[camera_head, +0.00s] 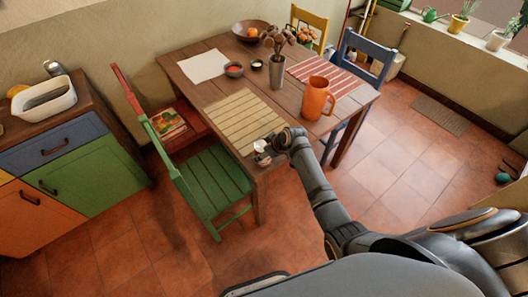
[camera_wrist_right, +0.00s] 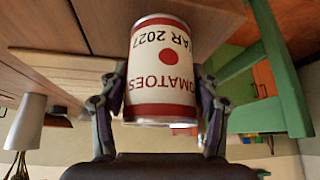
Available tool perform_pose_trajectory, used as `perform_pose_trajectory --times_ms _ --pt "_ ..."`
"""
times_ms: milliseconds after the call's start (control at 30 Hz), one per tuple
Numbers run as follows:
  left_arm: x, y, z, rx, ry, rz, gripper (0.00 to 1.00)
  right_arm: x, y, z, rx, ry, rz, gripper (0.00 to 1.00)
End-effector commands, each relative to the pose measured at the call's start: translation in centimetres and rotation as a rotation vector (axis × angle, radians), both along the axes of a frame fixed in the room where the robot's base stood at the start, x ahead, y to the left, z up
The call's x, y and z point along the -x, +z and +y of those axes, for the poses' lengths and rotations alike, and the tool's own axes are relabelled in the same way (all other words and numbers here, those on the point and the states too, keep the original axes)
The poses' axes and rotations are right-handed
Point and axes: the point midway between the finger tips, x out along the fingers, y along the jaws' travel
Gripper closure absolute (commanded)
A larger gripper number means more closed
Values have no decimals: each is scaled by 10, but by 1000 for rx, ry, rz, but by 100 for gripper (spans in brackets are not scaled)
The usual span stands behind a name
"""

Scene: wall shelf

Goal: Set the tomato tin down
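The tomato tin (camera_wrist_right: 162,70), white with red bands and a red dot, shows large in the right wrist view with its lettering upside down. My right gripper (camera_wrist_right: 160,90) has a finger against each side of it and looks shut on it. In the head view my right gripper (camera_head: 268,152) is at the near edge of the wooden table (camera_head: 215,92), beside the striped tan placemat (camera_head: 243,120). The tin is mostly hidden there, and I cannot tell whether its base touches the table. My left gripper is not in view.
An orange pitcher (camera_head: 316,98) stands right of the gripper, near a red striped mat (camera_head: 327,76). A vase (camera_head: 277,72), small bowls and a fruit bowl (camera_head: 252,32) stand farther back. A green chair (camera_head: 212,180) is close on the left.

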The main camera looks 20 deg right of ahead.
Motion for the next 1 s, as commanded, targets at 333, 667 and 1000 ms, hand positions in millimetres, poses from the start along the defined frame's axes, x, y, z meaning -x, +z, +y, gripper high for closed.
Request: perform_pose_trajectory --times_ms 333,667,1000 --pt "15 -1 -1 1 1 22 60 0 0 0 1 -1 0 14" --pt "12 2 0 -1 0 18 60 10 23 -7 1 0 -2 14" --pt "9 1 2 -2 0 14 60 46 89 -29 4 0 -3 14"
